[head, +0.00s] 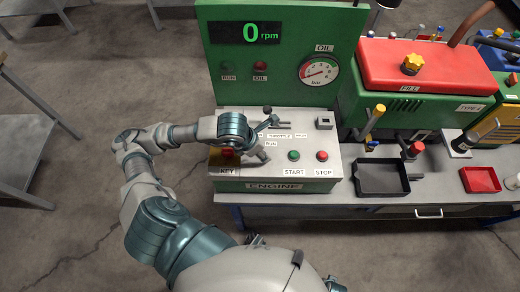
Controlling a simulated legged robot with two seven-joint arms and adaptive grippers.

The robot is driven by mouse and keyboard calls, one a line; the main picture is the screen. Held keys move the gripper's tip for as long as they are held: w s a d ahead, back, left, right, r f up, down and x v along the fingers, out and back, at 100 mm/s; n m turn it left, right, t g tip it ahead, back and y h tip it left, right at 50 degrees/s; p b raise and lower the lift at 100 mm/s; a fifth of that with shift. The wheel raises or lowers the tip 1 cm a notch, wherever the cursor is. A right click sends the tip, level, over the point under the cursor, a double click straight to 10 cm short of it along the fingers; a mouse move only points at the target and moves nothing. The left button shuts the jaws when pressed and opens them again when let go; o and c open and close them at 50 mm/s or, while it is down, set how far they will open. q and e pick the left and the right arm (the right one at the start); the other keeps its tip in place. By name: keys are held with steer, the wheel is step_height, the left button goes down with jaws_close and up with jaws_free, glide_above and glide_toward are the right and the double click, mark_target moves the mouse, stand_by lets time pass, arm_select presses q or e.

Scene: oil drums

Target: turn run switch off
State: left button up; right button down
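The engine panel (318,174) is a grey-topped green console with a green upright board behind it. The small RUN label (271,143) shows on its left half; the run switch itself is not clearly visible and my gripper may hide it. My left gripper (267,139) is over this left part of the panel, its fingers spread apart and pointing right, around the RUN label. I cannot tell whether it touches anything. A red part (227,153) shows above the KEY label, partly under my gripper. My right gripper is not in view.
The display (245,33) reads 0 rpm. The RUN lamp (228,67) looks dark, the OIL lamp (260,66) dull red. Green START (293,155) and red STOP (322,156) buttons sit right of my gripper. A black tray (381,190) and red-topped machine (420,65) stand further right.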

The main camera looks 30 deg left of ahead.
arm_select(q)
steer(key=o, duration=0.9)
steer(key=shift+w+a+r, duration=0.1)
steer(key=shift+w+r, duration=0.1)
steer(key=shift+w, duration=0.05)
steer(key=shift+o, duration=1.3)
steer(key=shift+f, duration=0.15)
steer(key=shift+r, duration=0.2)
step_height(320, 180, up, 8)
steer(key=shift+w+r, duration=0.1)
steer(key=shift+r, duration=0.65)
